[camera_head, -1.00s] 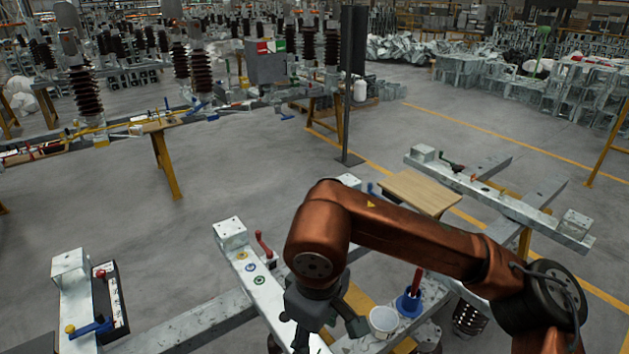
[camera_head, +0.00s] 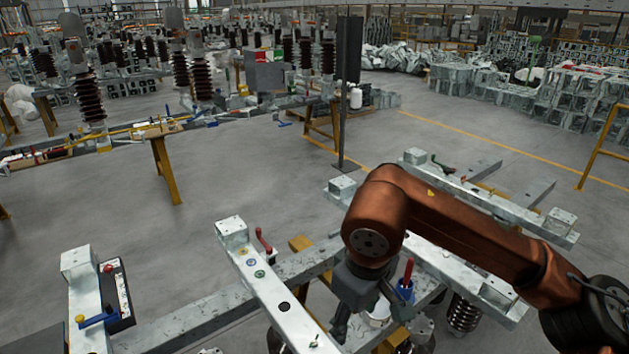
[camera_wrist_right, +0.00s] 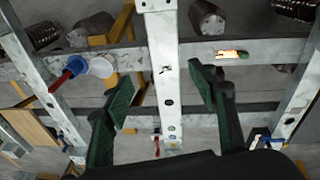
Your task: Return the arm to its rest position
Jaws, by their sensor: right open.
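My right arm (camera_head: 465,225) is copper-coloured and reaches in from the right side of the head view. Its dark gripper (camera_head: 370,318) points down over the metal frame, left of the blue-based tool with the red handle. In the wrist view the right gripper (camera_wrist_right: 160,97) has its two green-black fingers spread wide apart, with nothing between them but the view of a pale beam beyond. My left arm and gripper are not in view.
A white cup (camera_wrist_right: 101,67) and the red-handled blue tool (camera_wrist_right: 68,74) sit on the frame near the gripper. A pale beam (camera_head: 279,302) with a red lever (camera_head: 263,240) lies to its left. Another beam (camera_head: 495,205) lies behind the arm. Open floor (camera_head: 250,180) extends beyond.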

